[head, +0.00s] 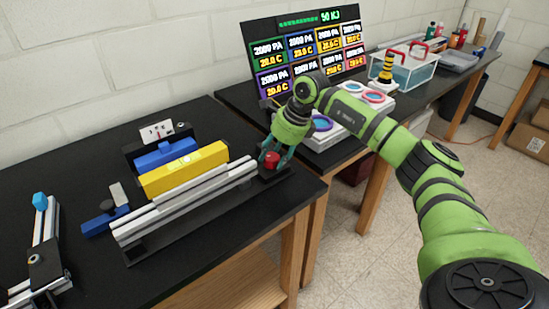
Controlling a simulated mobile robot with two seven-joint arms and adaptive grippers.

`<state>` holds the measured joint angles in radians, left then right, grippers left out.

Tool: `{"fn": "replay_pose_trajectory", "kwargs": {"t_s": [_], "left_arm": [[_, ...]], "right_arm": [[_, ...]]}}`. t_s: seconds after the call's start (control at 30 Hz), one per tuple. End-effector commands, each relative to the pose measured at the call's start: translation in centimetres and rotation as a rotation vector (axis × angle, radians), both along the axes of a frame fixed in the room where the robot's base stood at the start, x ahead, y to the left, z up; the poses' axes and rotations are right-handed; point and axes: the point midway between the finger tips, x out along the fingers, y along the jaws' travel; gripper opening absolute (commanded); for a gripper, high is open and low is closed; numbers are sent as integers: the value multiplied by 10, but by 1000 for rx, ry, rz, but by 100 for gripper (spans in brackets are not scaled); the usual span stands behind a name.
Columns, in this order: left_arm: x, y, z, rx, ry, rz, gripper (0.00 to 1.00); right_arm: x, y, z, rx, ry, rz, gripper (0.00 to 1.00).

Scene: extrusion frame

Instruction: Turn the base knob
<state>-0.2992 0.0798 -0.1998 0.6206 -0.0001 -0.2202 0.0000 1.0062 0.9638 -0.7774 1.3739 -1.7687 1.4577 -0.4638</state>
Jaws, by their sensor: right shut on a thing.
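The extrusion frame (185,199) lies on the black table, with silver rails on a dark base. A red knob (271,160) sits at the right end of this base, near the table's corner. My right gripper (274,161) points down at the knob, its teal fingers on either side of it, and is shut on it. The fingers hide part of the knob. My left gripper is not in view.
A yellow block (185,168) and a blue block (165,153) stand behind the rails. A blue clamp piece (105,220) is to their left. Another rail with a blue knob (40,201) is at far left. A display panel (308,48) stands on the second table behind.

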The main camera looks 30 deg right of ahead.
Motion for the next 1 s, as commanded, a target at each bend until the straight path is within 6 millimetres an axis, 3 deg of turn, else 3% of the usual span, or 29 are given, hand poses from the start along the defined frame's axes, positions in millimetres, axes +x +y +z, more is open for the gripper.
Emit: {"fn": "replay_pose_trajectory", "kwargs": {"t_s": [0.03, 0.6, 1.0], "left_arm": [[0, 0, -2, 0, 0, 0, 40], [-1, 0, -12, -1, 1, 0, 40], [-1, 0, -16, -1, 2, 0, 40]], "right_arm": [[6, -1, 6, 3, -25, 37, 12], [8, 1, 6, 4, -24, 576, 12], [9, 2, 6, 4, -24, 847, 12]]}}
